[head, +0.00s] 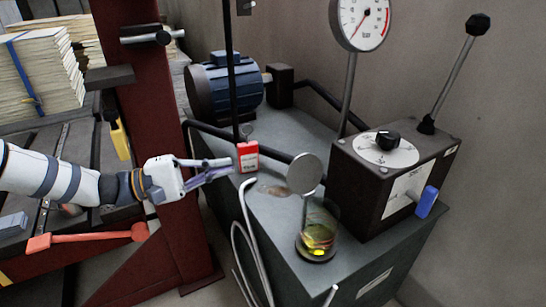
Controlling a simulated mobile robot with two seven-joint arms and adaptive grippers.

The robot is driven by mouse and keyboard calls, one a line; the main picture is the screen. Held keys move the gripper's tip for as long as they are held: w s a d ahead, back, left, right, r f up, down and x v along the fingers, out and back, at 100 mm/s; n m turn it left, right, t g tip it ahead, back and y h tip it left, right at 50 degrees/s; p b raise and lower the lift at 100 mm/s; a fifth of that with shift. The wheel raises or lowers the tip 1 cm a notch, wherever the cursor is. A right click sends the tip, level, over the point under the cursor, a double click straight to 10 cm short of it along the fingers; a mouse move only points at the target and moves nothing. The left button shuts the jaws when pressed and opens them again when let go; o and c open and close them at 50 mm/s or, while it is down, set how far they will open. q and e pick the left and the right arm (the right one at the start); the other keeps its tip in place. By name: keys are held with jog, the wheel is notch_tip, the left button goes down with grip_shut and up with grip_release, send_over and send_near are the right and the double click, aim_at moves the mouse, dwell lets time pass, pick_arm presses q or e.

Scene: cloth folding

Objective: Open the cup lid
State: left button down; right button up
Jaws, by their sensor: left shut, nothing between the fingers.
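A clear glass cup (319,237) with yellow-green content at its bottom stands on the grey cabinet top, right of centre. A round grey disc (305,174), which looks like the cup's lid, stands steeply tilted above the cup's left rim, and the cup's mouth looks uncovered. A thin upright piece runs between the disc and the cup; how they join is too small to tell. My left gripper (231,168) is shut and empty, left of the cup and disc, well apart from both. My right gripper is not in view.
A red tag (248,156) hangs close to my left fingertips. A dark control box (390,170) with a lever, a pressure gauge (362,18) and a motor (226,87) surround the cabinet top (276,218). A red steel post (140,75) stands behind my left arm.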

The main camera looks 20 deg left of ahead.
aim_at(300, 172)
pick_arm(q)
jog(key=w+d+r, duration=0.2)
jog(key=w+d, duration=0.1)
jog(key=d, duration=0.8)
jog(key=shift+w, duration=0.15)
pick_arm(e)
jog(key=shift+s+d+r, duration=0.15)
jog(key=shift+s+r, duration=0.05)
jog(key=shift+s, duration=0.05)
pick_arm(q)
jog(key=shift+r, duration=0.15)
